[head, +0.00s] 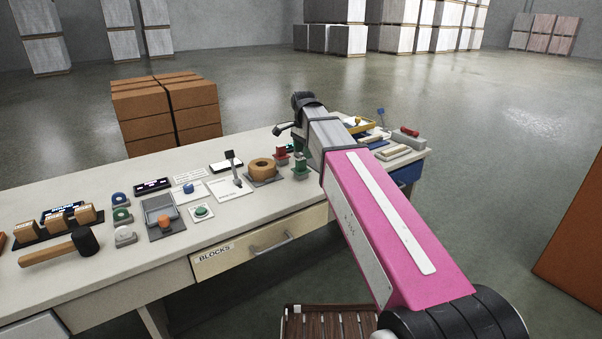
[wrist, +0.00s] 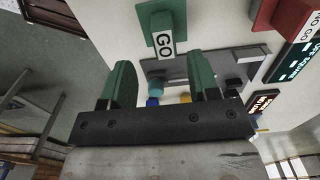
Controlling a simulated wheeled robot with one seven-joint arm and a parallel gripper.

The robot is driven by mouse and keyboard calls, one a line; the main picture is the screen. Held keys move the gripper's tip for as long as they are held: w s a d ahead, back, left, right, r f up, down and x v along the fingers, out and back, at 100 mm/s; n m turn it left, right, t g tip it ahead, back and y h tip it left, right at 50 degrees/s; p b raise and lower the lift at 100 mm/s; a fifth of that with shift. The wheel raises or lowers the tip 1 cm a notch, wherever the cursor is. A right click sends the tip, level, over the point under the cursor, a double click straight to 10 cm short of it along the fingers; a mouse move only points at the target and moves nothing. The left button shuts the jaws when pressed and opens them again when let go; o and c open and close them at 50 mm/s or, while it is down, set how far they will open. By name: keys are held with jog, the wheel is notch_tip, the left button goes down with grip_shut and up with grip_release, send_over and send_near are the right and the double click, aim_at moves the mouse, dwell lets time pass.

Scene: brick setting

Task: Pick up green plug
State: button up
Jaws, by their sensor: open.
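The green plug (head: 300,166) stands upright on the worktop, at the right of the row of items and close to the bench's front edge. In the wrist view, a green block with a white GO label (wrist: 163,36) on a green base appears to be this plug. My gripper (wrist: 163,66) is open and empty, its two green fingers spread apart. The GO block lies beyond the fingertips, roughly centred between them and apart from them. In the head view, my arm hides most of the gripper.
A red plug (head: 281,156) stands beside the green one, and its red NO GO block (wrist: 284,14) shows in the wrist view.

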aim_at(301, 159)
jog(key=f, duration=0.2)
jog(key=a+f, duration=0.1)
jog(key=f, duration=0.1)
jog(key=shift+f, duration=0.5)
jog(key=c, duration=1)
